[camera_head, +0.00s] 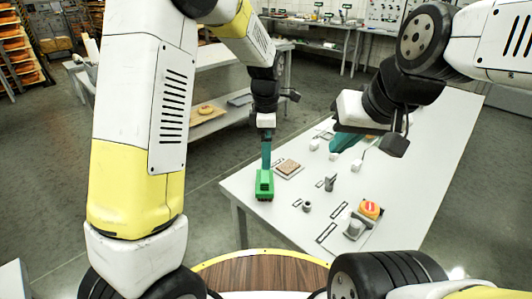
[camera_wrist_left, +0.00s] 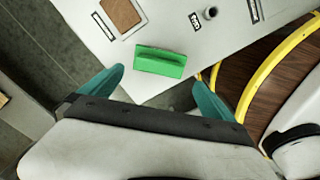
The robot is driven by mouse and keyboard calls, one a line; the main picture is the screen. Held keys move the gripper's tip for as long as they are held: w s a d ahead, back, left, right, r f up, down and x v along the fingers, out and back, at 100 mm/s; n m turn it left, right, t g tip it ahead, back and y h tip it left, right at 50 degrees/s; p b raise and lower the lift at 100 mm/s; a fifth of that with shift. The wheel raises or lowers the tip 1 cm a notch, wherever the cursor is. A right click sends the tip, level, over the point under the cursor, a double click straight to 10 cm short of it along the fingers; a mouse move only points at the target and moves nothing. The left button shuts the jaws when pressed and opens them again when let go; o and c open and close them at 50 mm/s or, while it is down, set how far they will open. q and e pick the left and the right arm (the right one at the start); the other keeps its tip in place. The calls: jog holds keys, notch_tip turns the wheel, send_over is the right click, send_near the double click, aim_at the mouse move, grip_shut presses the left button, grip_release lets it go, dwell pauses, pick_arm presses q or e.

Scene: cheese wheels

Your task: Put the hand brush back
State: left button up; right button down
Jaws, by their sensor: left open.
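The green hand brush (camera_head: 265,185) lies at the near left edge of the white table (camera_head: 405,185). It also shows in the left wrist view (camera_wrist_left: 160,62), ahead of and between my open fingers. My left gripper (camera_head: 266,163) points down at the brush in the head view, its teal fingers apart and empty; contact with the brush cannot be seen. My right gripper (camera_head: 345,142) hangs over the middle of the table; its teal fingers overlap, so their opening is hidden.
A brown square block on a pale base (camera_head: 288,169) sits just beyond the brush. A small grey cup (camera_head: 307,206), a grey upright piece (camera_head: 330,183) and an orange-yellow switch box (camera_head: 370,209) stand to the right. Dark-outlined labels mark the tabletop.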

pick_arm(q)
jog(key=s+a+r+m+t+h, duration=0.25)
jog(key=s+a+r+m, duration=0.6)
jog(key=r, duration=0.45)
jog(key=s+a+r+m+t, duration=0.1)
jog(key=s+a+m+t, duration=0.1)
jog(key=s+m, duration=0.3)
jog(key=s+a+r+m+t, duration=0.1)
jog(key=s+a+m, duration=0.3)
jog(key=s, duration=0.3)
jog(key=shift+s+r+m+t, duration=0.25)
jog(key=shift+s+m+t, duration=0.1)
jog(key=shift+m, duration=0.2)
